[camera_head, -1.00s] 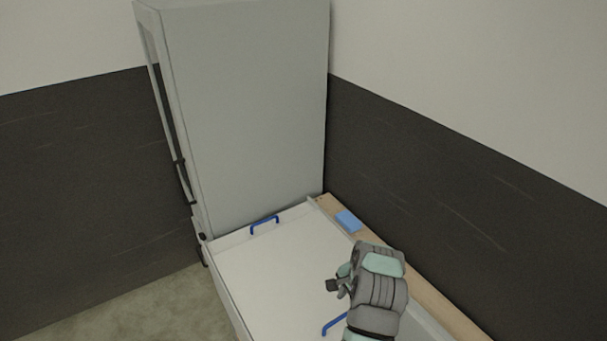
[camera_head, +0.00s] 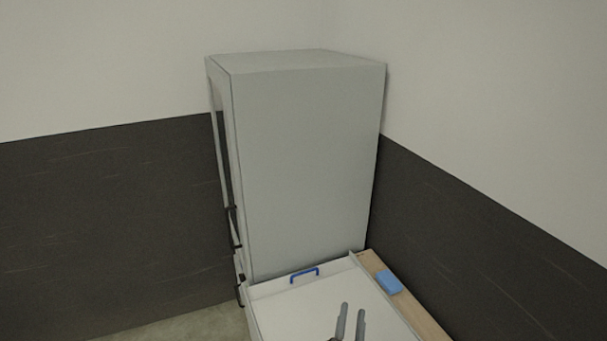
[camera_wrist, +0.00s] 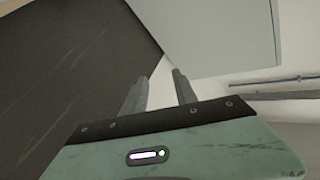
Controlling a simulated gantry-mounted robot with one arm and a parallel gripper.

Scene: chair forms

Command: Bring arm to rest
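My gripper (camera_head: 351,322) shows at the bottom of the head view, in front of the white tray-like top. Its two grey fingers point up in the picture and stand apart with nothing between them. In the wrist view my gripper (camera_wrist: 160,90) also has its two fingers apart and empty. The rest of my arm is below the head view's lower edge.
A tall grey cabinet (camera_head: 305,165) with dark handles stands in the corner. The white top (camera_head: 310,300) in front of it has a blue handle (camera_head: 304,275). A blue block (camera_head: 388,283) lies on the wooden strip (camera_head: 425,322) along the right wall.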

